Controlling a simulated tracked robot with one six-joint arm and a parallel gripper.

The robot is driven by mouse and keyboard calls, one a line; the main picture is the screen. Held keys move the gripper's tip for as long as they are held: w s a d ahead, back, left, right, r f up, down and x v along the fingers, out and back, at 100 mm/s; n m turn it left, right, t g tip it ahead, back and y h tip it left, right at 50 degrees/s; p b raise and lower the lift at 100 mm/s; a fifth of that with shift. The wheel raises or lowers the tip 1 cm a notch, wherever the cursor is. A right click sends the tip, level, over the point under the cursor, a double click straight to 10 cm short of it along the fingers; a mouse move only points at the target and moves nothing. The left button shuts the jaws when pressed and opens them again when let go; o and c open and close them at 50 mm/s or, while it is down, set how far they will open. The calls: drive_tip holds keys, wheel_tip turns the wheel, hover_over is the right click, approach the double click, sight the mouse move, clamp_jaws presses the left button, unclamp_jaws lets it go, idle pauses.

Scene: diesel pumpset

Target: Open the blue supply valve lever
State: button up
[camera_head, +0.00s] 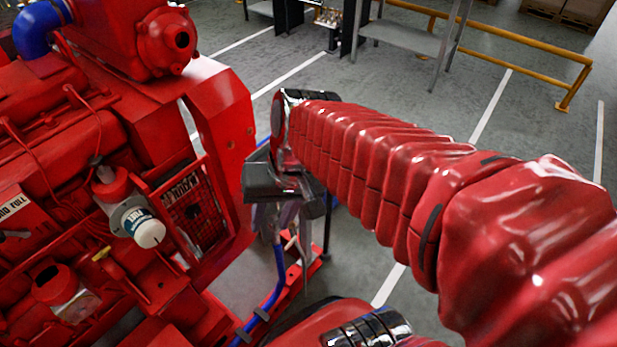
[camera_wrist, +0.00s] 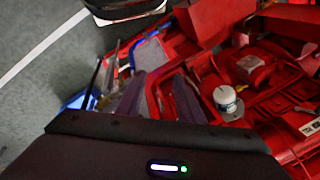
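My gripper (camera_head: 277,222) hangs fingers down at the end of my arm, beside the right end of the red pumpset. In the wrist view its two grey-purple fingers (camera_wrist: 165,75) stand apart with nothing visible between them, so it is open. A blue pipe (camera_head: 276,285) with dark clamps runs down just below the gripper in the head view. I cannot clearly make out the blue supply valve lever; the gripper and its fingers cover part of that area. In the wrist view a blue patch (camera_wrist: 76,101) shows left of the fingers, but I cannot tell what it is.
The red pumpset (camera_head: 228,125) fills the left side, with a white-capped fuel filter (camera_head: 149,233) and a large blue elbow pipe (camera_head: 38,28). A grey table (camera_head: 405,38) and yellow rail (camera_head: 530,42) stand behind. Grey floor with white lines is clear to the right.

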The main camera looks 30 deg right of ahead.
drive_tip(key=w+d+f+m+t+y, duration=0.5)
drive_tip(key=w+d+f+m+y, duration=0.6)
drive_tip(key=m, duration=0.5)
drive_tip(key=s+d+f+m+t+h, duration=0.3)
drive_tip(key=d+f+m+t+h, duration=0.4)
drive_tip(key=d, duration=0.8)
wheel_tip(320, 180, down, 6)
drive_tip(key=m+t, duration=0.3)
drive_tip(key=m, duration=0.2)
drive_tip(key=shift+d+r+m, duration=0.25)
drive_tip(key=shift+d+m, duration=0.05)
drive_tip(key=shift+d, duration=0.1)
drive_tip(key=shift+w, duration=0.2)
drive_tip(key=shift+x, duration=6.8)
